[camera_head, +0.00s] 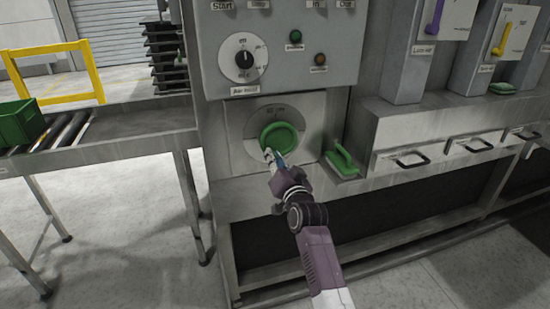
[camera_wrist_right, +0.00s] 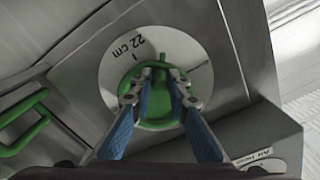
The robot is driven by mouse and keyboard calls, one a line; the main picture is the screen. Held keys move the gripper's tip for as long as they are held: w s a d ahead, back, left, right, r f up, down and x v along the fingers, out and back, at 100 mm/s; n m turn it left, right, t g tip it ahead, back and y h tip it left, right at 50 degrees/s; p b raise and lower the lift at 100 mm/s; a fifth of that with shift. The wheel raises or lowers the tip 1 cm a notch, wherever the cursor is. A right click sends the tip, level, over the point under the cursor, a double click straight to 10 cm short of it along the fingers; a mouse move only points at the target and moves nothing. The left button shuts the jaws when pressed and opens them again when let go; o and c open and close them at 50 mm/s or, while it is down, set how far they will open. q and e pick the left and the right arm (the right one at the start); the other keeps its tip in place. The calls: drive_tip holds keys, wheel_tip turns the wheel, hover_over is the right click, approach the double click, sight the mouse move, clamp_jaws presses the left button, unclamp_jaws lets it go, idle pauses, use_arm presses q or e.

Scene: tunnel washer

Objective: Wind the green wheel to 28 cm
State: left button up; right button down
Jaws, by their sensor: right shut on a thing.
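The green wheel (camera_head: 281,138) sits on a round pale plate on the front of the grey machine. It also shows in the right wrist view (camera_wrist_right: 158,108). The plate's printed reading (camera_wrist_right: 128,46) shows 22 cm in the wrist view, tilted. My right gripper (camera_head: 268,154) reaches up from below to the wheel's lower left. In the wrist view its two fingers (camera_wrist_right: 159,76) lie on either side of a green part of the wheel and are shut on it. The fingers hide part of the wheel. My left gripper is not in view.
A black dial (camera_head: 244,58) is on the panel above the wheel. A green handle (camera_head: 342,160) projects just right of it. Drawers with handles (camera_head: 411,160) are further right. A roller table (camera_head: 120,130) with a green crate (camera_head: 18,123) stands left.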

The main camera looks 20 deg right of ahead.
drive_tip(key=shift+a+r, duration=0.25)
drive_tip(key=shift+r, duration=0.1)
idle(0.3)
drive_tip(key=c, duration=2.1)
unclamp_jaws()
drive_tip(key=shift+o, duration=1.3)
drive_tip(key=shift+a, duration=0.1)
drive_tip(key=shift+f, duration=0.1)
drive_tip(key=shift+f, duration=0.1)
drive_tip(key=shift+s+d, duration=0.2)
drive_tip(key=shift+s, duration=0.1)
drive_tip(key=s, duration=1.1)
drive_tip(key=shift+s, duration=0.2)
